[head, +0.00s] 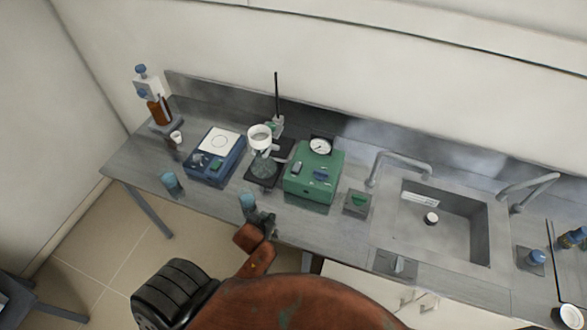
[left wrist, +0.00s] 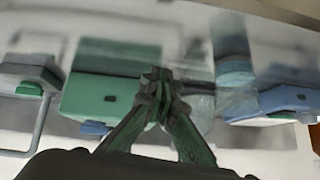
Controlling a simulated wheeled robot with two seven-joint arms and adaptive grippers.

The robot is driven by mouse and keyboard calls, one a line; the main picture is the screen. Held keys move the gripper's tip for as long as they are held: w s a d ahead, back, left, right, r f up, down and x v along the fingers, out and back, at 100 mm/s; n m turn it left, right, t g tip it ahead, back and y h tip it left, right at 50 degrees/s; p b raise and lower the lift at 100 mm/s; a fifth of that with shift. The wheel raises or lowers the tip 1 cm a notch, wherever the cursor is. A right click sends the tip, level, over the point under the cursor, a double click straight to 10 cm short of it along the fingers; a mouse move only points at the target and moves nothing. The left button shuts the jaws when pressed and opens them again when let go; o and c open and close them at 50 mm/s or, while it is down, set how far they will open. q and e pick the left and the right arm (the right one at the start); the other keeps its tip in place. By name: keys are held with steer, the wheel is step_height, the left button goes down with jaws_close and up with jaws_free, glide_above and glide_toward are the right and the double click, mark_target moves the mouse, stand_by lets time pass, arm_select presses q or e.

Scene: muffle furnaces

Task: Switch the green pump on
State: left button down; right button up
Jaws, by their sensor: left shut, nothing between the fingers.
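The green pump (head: 313,172) is a green box on the grey bench, with a round white gauge (head: 320,146) at its back. A small dark green switch-like part (head: 298,167) and a blue patch show on its top; I cannot tell the switch's position. The pump also shows in the left wrist view (left wrist: 88,98), left of the fingers. My left gripper (head: 264,220) is shut and empty at the bench's front edge, in front and left of the pump, apparently apart from it. My right gripper is not in view.
A blue-topped beaker (head: 248,201) stands close by my left gripper. A flask with a white funnel (head: 260,137) is left of the pump, beside a blue hotplate (head: 214,156). A small grey box (head: 357,202) and a sink (head: 440,222) are to the right.

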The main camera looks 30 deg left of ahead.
arm_select(q)
steer(key=w+r+n+t+p, duration=0.1)
steer(key=w+r+t, duration=0.4)
steer(key=w+r, duration=0.6)
step_height(320, 180, up, 3)
steer(key=shift+w+a+r+y, duration=0.1)
steer(key=shift+w+a+y, duration=0.2)
steer(key=shift+w+a, duration=0.1)
steer(key=p, duration=0.1)
glide_above(297, 167)
steer(key=s, duration=0.3)
steer(key=f, duration=0.3)
steer(key=shift+s+d+f, duration=0.2)
steer(key=shift+d+f, duration=0.1)
steer(key=shift+d, duration=0.05)
step_height(297, 167, down, 3)
steer(key=shift+r, duration=0.1)
steer(key=shift+s+f, duration=0.15)
steer(key=shift+f, duration=0.6)
